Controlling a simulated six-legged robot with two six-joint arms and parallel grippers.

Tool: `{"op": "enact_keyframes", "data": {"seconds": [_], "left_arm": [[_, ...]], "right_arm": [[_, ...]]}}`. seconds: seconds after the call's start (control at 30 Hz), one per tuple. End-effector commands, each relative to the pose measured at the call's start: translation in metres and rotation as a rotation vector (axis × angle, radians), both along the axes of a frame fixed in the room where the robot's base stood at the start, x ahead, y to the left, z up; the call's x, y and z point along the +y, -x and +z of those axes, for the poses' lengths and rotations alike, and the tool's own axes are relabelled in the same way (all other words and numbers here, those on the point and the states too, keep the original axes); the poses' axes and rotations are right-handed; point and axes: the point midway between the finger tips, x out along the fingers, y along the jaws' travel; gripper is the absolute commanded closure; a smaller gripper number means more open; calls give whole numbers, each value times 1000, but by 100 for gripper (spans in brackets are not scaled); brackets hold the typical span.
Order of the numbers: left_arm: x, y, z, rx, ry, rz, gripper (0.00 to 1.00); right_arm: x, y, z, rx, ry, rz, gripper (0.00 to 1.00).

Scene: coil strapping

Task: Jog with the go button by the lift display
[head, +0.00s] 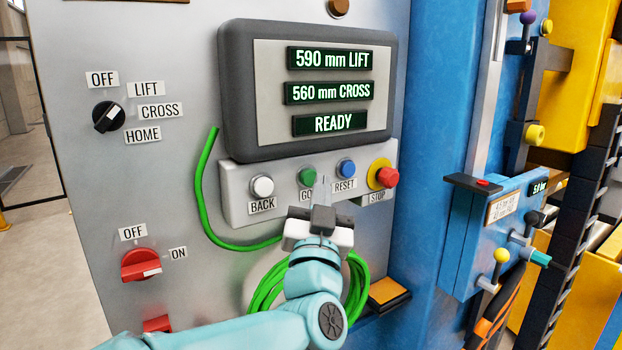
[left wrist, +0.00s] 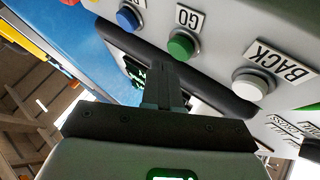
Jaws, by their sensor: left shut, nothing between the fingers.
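The green go button (head: 306,176) sits on the button strip below the lift display (head: 330,60), between the white back button (head: 262,186) and the blue reset button (head: 346,168). The display reads 590 mm LIFT, 560 mm CROSS and READY. My left gripper (head: 324,184) is shut and empty, its tips just right of the go button and partly over the GO label. In the left wrist view the go button (left wrist: 181,46) is close beyond the fingertips (left wrist: 163,68); I cannot tell whether they touch. My right gripper is not in view.
A red stop button (head: 388,178) on a yellow ring is at the strip's right end. A black selector (head: 108,116) and a red switch (head: 141,265) are on the left of the panel. A green cable (head: 208,220) loops below. Blue and yellow machinery stands at right.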

Motion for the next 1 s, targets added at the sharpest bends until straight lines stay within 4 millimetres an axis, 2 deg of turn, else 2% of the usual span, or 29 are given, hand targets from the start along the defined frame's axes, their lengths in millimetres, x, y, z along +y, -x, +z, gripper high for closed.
{"op": "enact_keyframes", "data": {"seconds": [0.63, 1.0], "left_arm": [[0, 0, 0, 0, 0, 0, 100], [5, -7, 0, 0, 0, -1, 100]], "right_arm": [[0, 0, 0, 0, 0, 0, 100], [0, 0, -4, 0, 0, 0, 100]]}}
